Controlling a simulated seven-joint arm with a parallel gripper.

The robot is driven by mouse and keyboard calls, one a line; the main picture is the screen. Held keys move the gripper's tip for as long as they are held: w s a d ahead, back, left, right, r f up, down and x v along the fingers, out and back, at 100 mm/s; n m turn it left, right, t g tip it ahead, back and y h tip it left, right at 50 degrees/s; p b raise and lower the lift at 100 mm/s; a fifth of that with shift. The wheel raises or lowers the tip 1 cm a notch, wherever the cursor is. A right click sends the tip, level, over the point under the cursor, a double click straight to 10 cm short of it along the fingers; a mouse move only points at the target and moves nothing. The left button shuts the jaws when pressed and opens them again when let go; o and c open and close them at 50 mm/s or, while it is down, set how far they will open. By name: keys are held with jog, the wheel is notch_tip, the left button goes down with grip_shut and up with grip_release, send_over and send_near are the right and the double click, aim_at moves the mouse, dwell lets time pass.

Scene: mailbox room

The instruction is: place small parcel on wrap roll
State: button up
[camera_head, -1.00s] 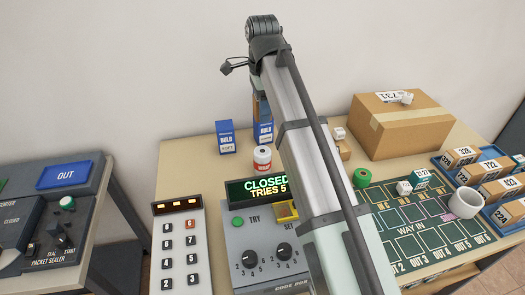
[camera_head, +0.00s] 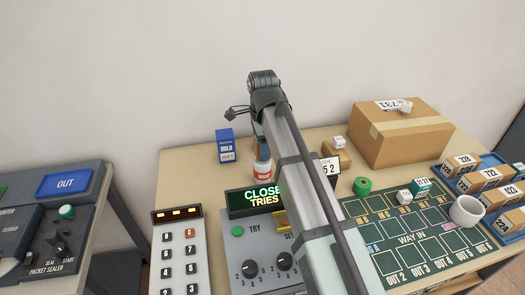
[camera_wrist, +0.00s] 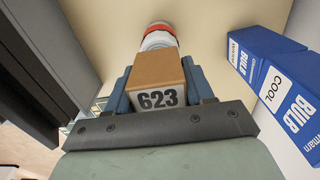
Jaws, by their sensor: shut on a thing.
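My gripper (camera_wrist: 158,82) is shut on the small parcel (camera_wrist: 158,98), a brown box with a white face marked 623, held between its two blue fingers. The wrap roll (camera_wrist: 159,38), white with a red band, shows just beyond the parcel in the wrist view, its near part hidden by the parcel. I cannot tell whether they touch. In the head view the wrap roll (camera_head: 262,170) stands upright on the table behind the code box display, partly covered by my arm. My gripper and the parcel are mostly hidden behind my arm there.
Blue bulb boxes (camera_wrist: 285,95) stand right of my gripper in the wrist view; one (camera_head: 226,146) shows left of the roll in the head view. The code box (camera_head: 258,248) is in front of the roll. A large carton (camera_head: 400,132) and sorting board (camera_head: 420,235) lie to the right.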

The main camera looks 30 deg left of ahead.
jog(key=shift+f, duration=0.85)
jog(key=shift+f, duration=0.1)
jog(key=o, duration=1.1)
notch_tip(320, 180, up, 12)
jog(key=shift+r, duration=0.1)
